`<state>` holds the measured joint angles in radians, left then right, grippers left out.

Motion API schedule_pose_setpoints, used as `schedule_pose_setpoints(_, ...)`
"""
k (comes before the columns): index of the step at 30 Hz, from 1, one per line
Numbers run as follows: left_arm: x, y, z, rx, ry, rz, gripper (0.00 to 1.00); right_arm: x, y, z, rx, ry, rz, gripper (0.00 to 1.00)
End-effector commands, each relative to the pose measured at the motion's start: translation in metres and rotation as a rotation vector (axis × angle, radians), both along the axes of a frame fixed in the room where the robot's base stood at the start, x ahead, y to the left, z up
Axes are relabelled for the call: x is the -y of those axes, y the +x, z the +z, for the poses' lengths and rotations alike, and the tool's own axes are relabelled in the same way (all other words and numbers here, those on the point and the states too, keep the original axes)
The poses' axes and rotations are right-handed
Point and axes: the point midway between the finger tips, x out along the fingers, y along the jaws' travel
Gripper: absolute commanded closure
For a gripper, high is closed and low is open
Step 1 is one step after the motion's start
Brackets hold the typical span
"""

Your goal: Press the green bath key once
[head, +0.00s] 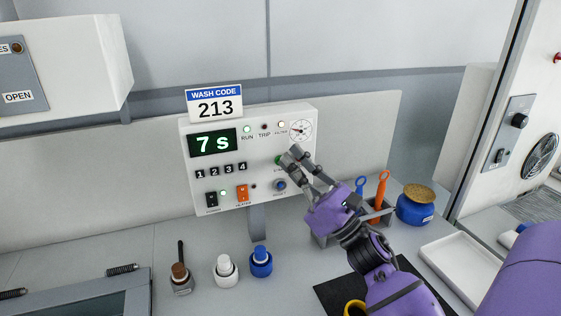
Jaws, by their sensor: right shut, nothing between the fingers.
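The white control panel (262,140) stands on a post at the back of the bench. Its display (215,142) reads "7 s". The green key (279,160) is on the panel's right half, with only its left edge showing beside my fingertips. My right gripper (292,157) is shut and empty, with its fingertips in front of the green key. I cannot tell whether they touch it. The RUN lamp (247,129) is lit, and the TRIP lamp (264,127) is dark. My left gripper is not in view.
A blue key (280,185), an orange switch (242,193) and number keys 1 to 4 are near on the panel. A grey caddy (328,238) with tools and a blue pot (416,207) stand at right. Small bottles (226,270) stand in front.

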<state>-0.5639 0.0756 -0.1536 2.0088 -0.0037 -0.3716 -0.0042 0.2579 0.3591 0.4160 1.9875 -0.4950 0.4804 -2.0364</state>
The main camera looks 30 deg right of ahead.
Motion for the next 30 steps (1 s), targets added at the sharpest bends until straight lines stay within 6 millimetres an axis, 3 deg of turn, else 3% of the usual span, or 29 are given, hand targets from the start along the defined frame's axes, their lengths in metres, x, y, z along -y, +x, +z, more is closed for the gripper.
schedule_pose_setpoints(18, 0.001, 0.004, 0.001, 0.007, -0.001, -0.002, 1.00, -0.003, -0.015, 0.000, 0.000, 0.001, -0.001, 1.00)
schedule_pose_setpoints(30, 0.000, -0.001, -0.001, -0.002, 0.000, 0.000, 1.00, -0.012, -0.052, -0.001, -0.001, 0.001, -0.002, 1.00)
